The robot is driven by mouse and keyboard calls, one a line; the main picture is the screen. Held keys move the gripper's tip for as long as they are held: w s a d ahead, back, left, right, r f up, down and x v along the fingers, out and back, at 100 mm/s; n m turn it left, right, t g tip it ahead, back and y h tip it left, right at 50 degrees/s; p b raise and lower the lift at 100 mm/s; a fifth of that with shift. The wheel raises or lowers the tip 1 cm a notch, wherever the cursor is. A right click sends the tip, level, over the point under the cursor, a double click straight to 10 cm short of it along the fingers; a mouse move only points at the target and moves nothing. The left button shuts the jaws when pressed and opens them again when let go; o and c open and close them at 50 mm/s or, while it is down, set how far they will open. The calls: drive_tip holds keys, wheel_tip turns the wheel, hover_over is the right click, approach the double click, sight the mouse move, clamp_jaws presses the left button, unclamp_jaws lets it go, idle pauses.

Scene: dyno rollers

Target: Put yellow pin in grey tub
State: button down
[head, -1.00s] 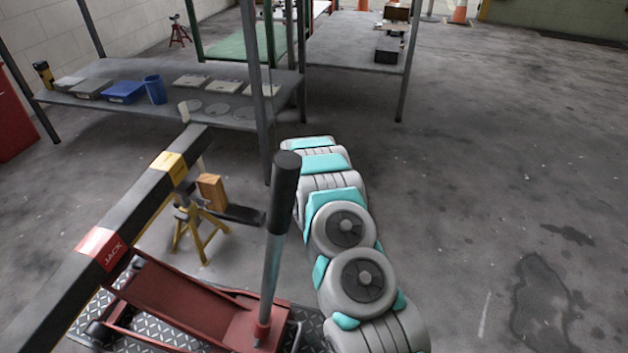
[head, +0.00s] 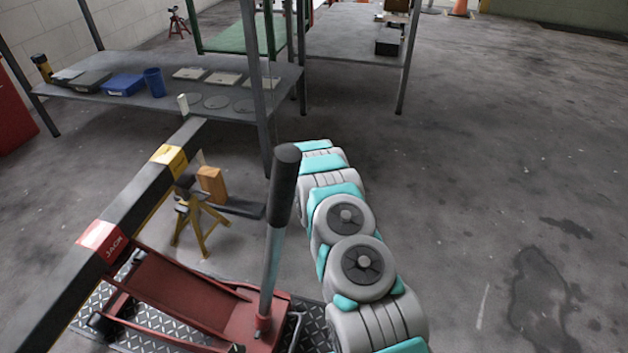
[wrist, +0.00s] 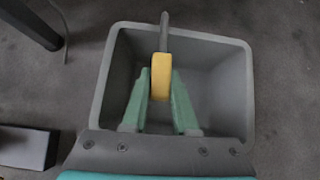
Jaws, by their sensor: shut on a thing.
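The yellow pin (wrist: 160,80) shows in the wrist view, with a yellow block-like part and a grey shaft (wrist: 164,32) pointing to the top of the picture. My gripper (wrist: 161,78) is shut on the yellow part, with one green finger on each side. The grey tub (wrist: 103,80) lies beneath in the wrist view. The pin and fingers appear over its opening, and the shaft's tip crosses its far rim. I cannot tell how high the pin is above the tub. In the head view my arm (head: 345,225) reaches away, and the gripper, pin and tub are hidden.
A red jack (head: 190,295) with an upright black handle (head: 285,185) stands left of my arm. A yellow stand (head: 198,220) and a grey table (head: 130,95) are farther off. A dark box (wrist: 27,147) lies left of the tub. Floor on the right is clear.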

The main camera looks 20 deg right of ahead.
drive_tip(key=shift+f+b, duration=0.5)
drive_tip(key=shift+b, duration=0.05)
drive_tip(key=c, duration=0.7)
unclamp_jaws()
drive_tip(key=shift+r, duration=0.1)
drive_tip(key=shift+r+p, duration=0.75)
drive_tip(key=shift+p, duration=0.3)
drive_tip(key=shift+f+b, duration=0.15)
drive_tip(key=shift+b, duration=0.3)
drive_tip(key=shift+b+v, duration=2.9)
drive_tip(key=shift+v, duration=3.05)
